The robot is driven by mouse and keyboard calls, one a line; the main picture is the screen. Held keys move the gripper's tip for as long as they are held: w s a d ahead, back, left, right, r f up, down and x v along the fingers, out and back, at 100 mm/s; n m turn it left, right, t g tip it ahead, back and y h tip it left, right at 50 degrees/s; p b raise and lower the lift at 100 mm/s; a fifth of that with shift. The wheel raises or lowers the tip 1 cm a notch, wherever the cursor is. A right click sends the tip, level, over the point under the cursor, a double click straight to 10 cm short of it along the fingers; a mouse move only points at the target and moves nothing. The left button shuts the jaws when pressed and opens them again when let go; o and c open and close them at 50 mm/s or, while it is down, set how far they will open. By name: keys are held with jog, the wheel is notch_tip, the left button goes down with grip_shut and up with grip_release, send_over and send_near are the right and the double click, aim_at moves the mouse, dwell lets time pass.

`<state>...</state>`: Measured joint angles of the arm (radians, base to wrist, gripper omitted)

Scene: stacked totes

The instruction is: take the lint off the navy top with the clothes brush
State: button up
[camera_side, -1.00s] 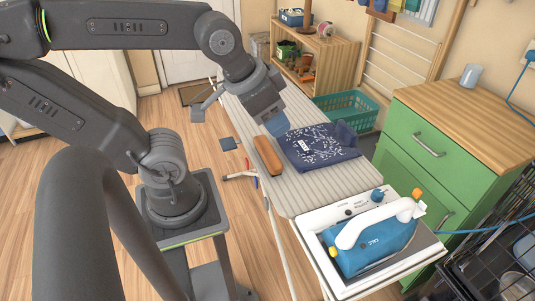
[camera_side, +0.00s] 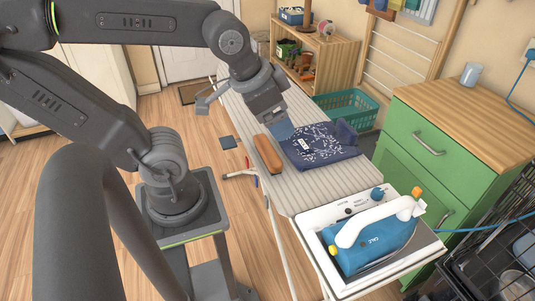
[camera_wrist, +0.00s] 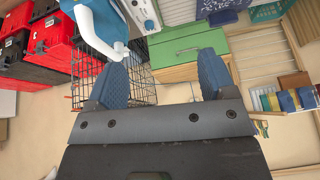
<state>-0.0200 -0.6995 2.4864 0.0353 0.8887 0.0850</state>
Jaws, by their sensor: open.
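The navy top (camera_side: 318,150) lies folded on the ironing board (camera_side: 300,190), with many pale lint flecks over it. The clothes brush (camera_side: 267,153), with a tan wooden back, lies on the board just left of the top. My gripper (camera_side: 283,130) is open and empty, over the board by the top's left edge and just beyond the brush. Its two blue fingers stand wide apart in the wrist view (camera_wrist: 162,78), with nothing between them. The brush does not show in the wrist view.
A blue and white iron (camera_side: 372,238) rests on the board's near end. A green cabinet (camera_side: 425,150) stands to the right, a teal basket (camera_side: 347,108) behind. The wrist view shows red and black totes (camera_wrist: 50,40) at the left.

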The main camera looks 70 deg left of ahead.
jog(key=w+a+f+m+g+y, duration=0.2)
jog(key=w+a+f+m, duration=0.3)
jog(key=a+m, duration=0.15)
jog(key=m+g+y, duration=0.2)
jog(key=m+g, duration=0.1)
jog(key=m, duration=0.7)
send_near(268, 149)
jog(key=shift+m, duration=0.25)
jog(key=x, duration=0.4)
jog(key=shift+w+a, duration=0.1)
jog(key=shift+a, duration=0.05)
jog(key=shift+x, duration=3.1)
jog(key=shift+s, duration=0.2)
jog(key=c, duration=1.1)
